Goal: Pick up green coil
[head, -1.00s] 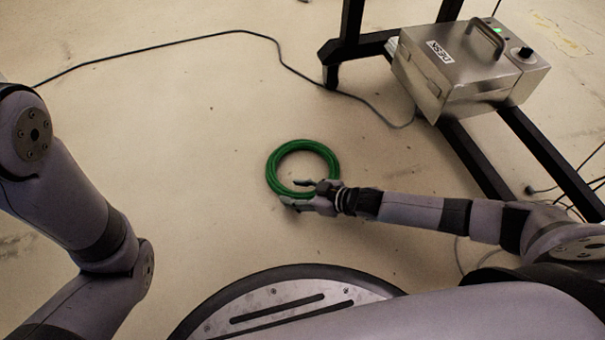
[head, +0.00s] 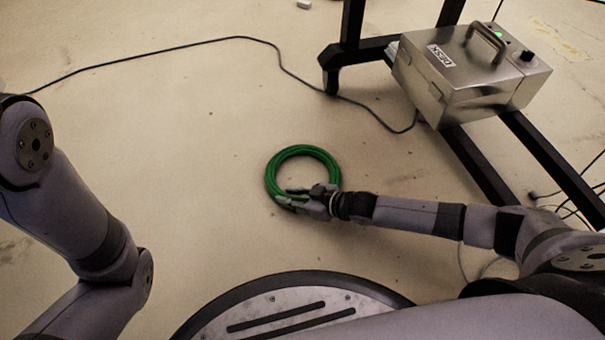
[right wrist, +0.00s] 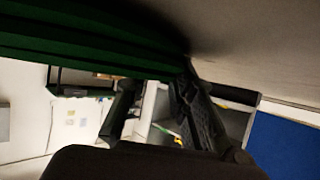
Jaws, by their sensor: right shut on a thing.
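The green coil (head: 272,168) is a ring of green cable at the middle of the head view, on or just above the beige floor; I cannot tell which. My right gripper (head: 288,195) comes in from the right and is shut on the lower edge of the coil. In the right wrist view the coil (right wrist: 80,45) fills the upper left as a dark green band, with the right gripper's fingers (right wrist: 160,100) beside it. My left arm shows at the left of the head view, but its gripper is out of view.
A metal box (head: 470,75) with a handle and green light sits at the upper right on a black frame (head: 480,165). A black cable (head: 200,40) runs across the floor behind the coil. The floor (head: 180,140) left of the coil is clear.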

